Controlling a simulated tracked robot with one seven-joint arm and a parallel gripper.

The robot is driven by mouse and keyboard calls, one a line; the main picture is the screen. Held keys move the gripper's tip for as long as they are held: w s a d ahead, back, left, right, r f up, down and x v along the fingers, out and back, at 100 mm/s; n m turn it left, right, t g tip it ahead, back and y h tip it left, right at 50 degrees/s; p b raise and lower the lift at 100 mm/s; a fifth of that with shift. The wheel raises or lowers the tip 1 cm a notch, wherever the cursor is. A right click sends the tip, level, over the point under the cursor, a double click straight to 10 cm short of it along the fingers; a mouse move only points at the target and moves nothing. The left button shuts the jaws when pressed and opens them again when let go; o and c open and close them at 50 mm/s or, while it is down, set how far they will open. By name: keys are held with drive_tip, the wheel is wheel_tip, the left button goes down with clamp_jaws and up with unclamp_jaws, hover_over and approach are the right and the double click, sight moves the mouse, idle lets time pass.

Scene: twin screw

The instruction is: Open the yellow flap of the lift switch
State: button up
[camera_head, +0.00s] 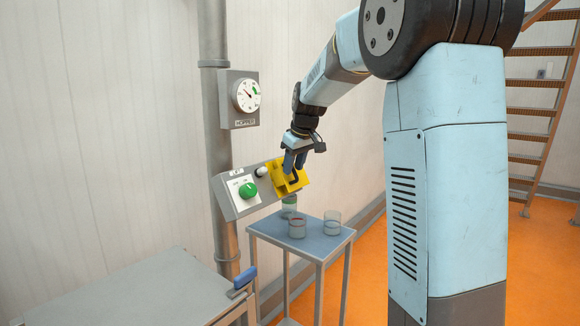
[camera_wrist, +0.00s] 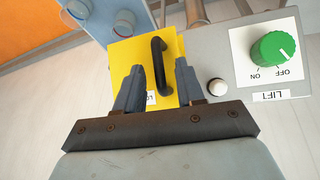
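The lift switch box (camera_head: 228,202) is grey and mounted on a pipe. It carries a green knob (camera_head: 248,190), which also shows in the wrist view (camera_wrist: 273,50) beside OFF and ON marks and a LIFT label. The yellow flap (camera_head: 279,180) is at the box's right end in the head view. In the wrist view the flap (camera_wrist: 123,52) has a black handle (camera_wrist: 160,66). My gripper (camera_head: 293,161) is at the flap. In the wrist view its two fingers (camera_wrist: 158,72) are apart, one on each side of the handle. Contact with the handle cannot be told.
A small white knob (camera_wrist: 217,87) sits between flap and green knob. A small table (camera_head: 334,247) with several glass jars (camera_head: 332,223) stands below the box. A gauge (camera_head: 246,95) hangs above. A grey bench (camera_head: 130,295) with a blue-handled lever (camera_head: 245,277) is at front left.

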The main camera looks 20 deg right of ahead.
drive_tip(key=shift+w+f, duration=0.1)
drive_tip(key=shift+f, duration=0.05)
clamp_jaws()
idle(0.4)
drive_tip(key=shift+a, duration=0.4)
drive_tip(key=shift+d, duration=0.15)
